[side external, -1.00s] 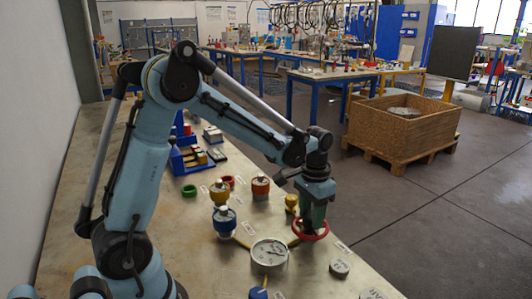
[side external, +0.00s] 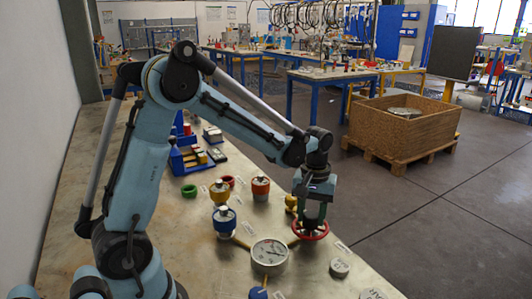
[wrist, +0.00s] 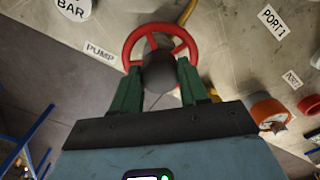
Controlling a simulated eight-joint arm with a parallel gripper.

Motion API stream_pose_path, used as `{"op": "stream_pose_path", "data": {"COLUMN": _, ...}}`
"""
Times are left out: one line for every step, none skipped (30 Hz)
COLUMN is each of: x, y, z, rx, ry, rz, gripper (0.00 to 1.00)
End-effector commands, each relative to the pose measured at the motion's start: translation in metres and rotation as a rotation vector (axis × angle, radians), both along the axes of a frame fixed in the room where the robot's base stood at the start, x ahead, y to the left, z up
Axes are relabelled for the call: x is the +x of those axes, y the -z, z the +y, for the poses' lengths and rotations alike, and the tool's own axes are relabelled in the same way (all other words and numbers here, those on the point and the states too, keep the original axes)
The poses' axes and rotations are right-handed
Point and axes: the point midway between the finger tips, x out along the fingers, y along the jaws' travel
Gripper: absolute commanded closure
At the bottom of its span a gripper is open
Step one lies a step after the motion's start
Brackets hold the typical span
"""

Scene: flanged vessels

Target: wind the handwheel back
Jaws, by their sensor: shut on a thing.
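The red handwheel (side external: 309,231) stands at the right part of the bench, below my gripper (side external: 312,215). In the wrist view the handwheel (wrist: 131,43) shows its red rim and spokes around a dark round hub (wrist: 160,72). The two green fingers of my gripper (wrist: 160,80) lie on either side of this hub, shut on it. The fingers sit inside or over the rim; the exact contact on the hub's far side is hidden. In the side view the arm's end covers the upper part of the wheel.
A white round gauge (side external: 269,253) lies just left of the handwheel. Orange (side external: 260,187) and blue (side external: 224,221) flanged vessels stand farther left. A yellow fitting (side external: 290,203) is close behind the gripper.

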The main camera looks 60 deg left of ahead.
Motion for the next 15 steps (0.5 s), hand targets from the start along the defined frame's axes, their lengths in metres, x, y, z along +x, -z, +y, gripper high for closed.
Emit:
{"op": "stream_pose_path", "data": {"x": 0.0004, "y": 0.0, "z": 0.0, "rx": 0.0, "ry": -0.012, "rz": -0.001, "gripper": 0.87}}
{"op": "stream_pose_path", "data": {"x": 0.0004, "y": 0.0, "z": 0.0, "rx": 0.0, "ry": -0.019, "rz": -0.001, "gripper": 0.87}}
{"op": "stream_pose_path", "data": {"x": 0.0004, "y": 0.0, "z": 0.0, "rx": 0.0, "ry": -0.026, "rz": -0.001, "gripper": 0.87}}
{"op": "stream_pose_path", "data": {"x": 0.0004, "y": 0.0, "z": 0.0, "rx": 0.0, "ry": -0.03, "rz": -0.001, "gripper": 0.87}}
{"op": "stream_pose_path", "data": {"x": 0.0004, "y": 0.0, "z": 0.0, "rx": 0.0, "ry": -0.033, "rz": -0.001, "gripper": 0.87}}
{"op": "stream_pose_path", "data": {"x": 0.0004, "y": 0.0, "z": 0.0, "rx": 0.0, "ry": -0.037, "rz": -0.001, "gripper": 0.87}}
{"op": "stream_pose_path", "data": {"x": 0.0004, "y": 0.0, "z": 0.0, "rx": 0.0, "ry": -0.04, "rz": -0.001, "gripper": 0.87}}
{"op": "stream_pose_path", "data": {"x": 0.0004, "y": 0.0001, "z": 0.0, "rx": 0.0, "ry": -0.041, "rz": -0.001, "gripper": 0.87}}
{"op": "stream_pose_path", "data": {"x": 0.0004, "y": 0.0001, "z": 0.0, "rx": 0.0, "ry": -0.043, "rz": -0.001, "gripper": 0.87}}
{"op": "stream_pose_path", "data": {"x": 0.0005, "y": 0.0001, "z": 0.0001, "rx": 0.0, "ry": -0.043, "rz": -0.001, "gripper": 0.87}}
{"op": "stream_pose_path", "data": {"x": 0.0005, "y": 0.0001, "z": 0.0001, "rx": 0.0, "ry": -0.044, "rz": -0.001, "gripper": 0.87}}
{"op": "stream_pose_path", "data": {"x": 0.0005, "y": 0.0001, "z": 0.0001, "rx": 0.001, "ry": -0.044, "rz": -0.002, "gripper": 0.87}}
{"op": "stream_pose_path", "data": {"x": 0.0005, "y": 0.0001, "z": 0.0001, "rx": 0.001, "ry": -0.043, "rz": -0.002, "gripper": 0.87}}
{"op": "stream_pose_path", "data": {"x": 0.0005, "y": 0.0001, "z": 0.0001, "rx": 0.001, "ry": -0.043, "rz": -0.002, "gripper": 0.87}}
{"op": "stream_pose_path", "data": {"x": 0.0005, "y": 0.0001, "z": 0.0001, "rx": 0.001, "ry": -0.043, "rz": -0.002, "gripper": 0.87}}
